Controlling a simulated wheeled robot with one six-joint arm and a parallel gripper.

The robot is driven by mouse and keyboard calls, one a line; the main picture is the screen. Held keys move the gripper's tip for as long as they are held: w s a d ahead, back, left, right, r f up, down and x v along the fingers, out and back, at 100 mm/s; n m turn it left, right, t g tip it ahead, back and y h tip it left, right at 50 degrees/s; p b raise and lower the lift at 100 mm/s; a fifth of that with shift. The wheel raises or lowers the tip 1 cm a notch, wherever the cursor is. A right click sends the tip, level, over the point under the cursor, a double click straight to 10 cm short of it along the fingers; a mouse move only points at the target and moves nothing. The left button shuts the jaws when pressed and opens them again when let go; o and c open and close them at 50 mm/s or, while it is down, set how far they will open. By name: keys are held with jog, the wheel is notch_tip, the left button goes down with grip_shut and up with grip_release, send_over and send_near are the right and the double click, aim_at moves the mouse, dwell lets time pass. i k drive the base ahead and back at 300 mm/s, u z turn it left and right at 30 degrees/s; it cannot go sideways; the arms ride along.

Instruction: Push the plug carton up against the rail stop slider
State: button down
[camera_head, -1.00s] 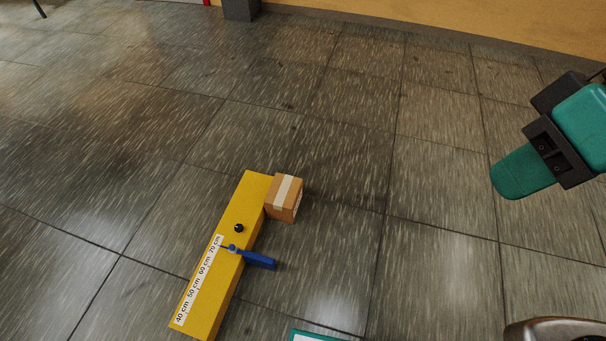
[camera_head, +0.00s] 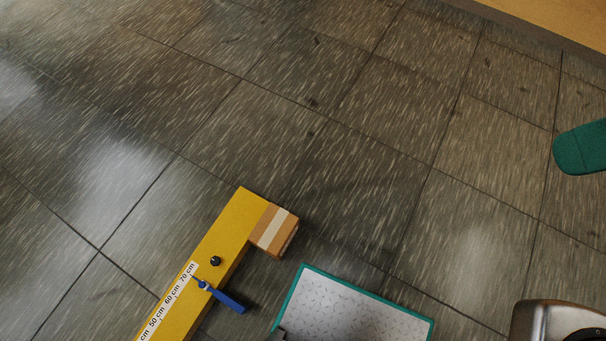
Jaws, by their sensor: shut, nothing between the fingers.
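The plug carton (camera_head: 273,231), a small brown cardboard box with a pale tape strip, sits beside the far end of a yellow rail (camera_head: 218,240). The rail stop slider (camera_head: 225,297) is a blue arm that sticks out to the right from the rail's scale. It lies nearer to me than the carton, with a clear gap between them.
A black knob (camera_head: 215,261) stands on the rail beside a centimetre scale (camera_head: 168,305). A speckled white panel with a green border (camera_head: 355,306) lies right of the slider. The tiled floor between carton and gripper is clear.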

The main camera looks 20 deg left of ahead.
aim_at(276, 227)
jog(key=i, duration=3.3)
jog(key=u, duration=4.1)
